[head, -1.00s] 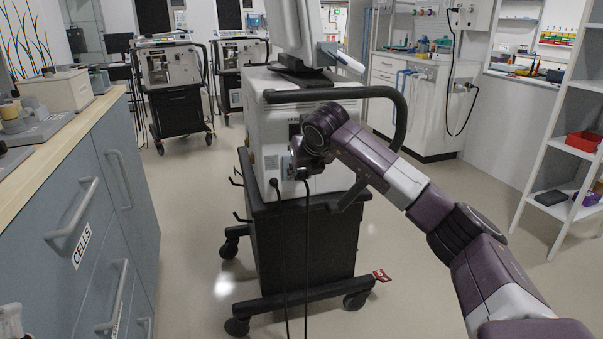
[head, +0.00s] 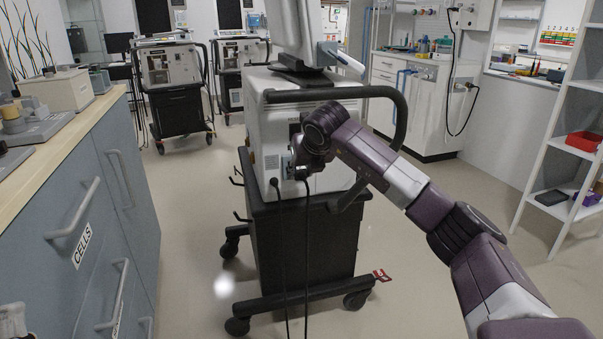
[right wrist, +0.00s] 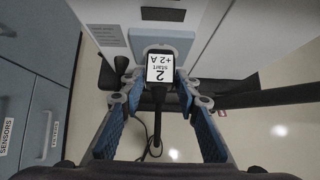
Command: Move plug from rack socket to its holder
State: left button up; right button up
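A black plug (right wrist: 160,94) with a white label reading "2 start +2 A" is at a grey socket plate on the ventilator's side in the right wrist view. My right gripper (right wrist: 160,76) has a finger on each side of the plug, with the tips drawn in against it. In the head view my right gripper (head: 300,166) is at the ventilator's socket area, and its fingers are mostly hidden. Two dark cables (head: 306,250) hang down there. A small pale part, seemingly my left gripper (head: 12,320), shows at the lower left edge. I cannot make out the plug's holder.
The ventilator (head: 345,120) stands on a black wheeled cart (head: 325,250) with a curved handle. A blue drawer cabinet (head: 110,200) lines the left side. Dark hooks (head: 238,180) stick out from the cart's left side. Bare floor lies between cabinet and cart.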

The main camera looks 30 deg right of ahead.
jog(key=o, duration=0.3)
jog(key=shift+f, duration=0.15)
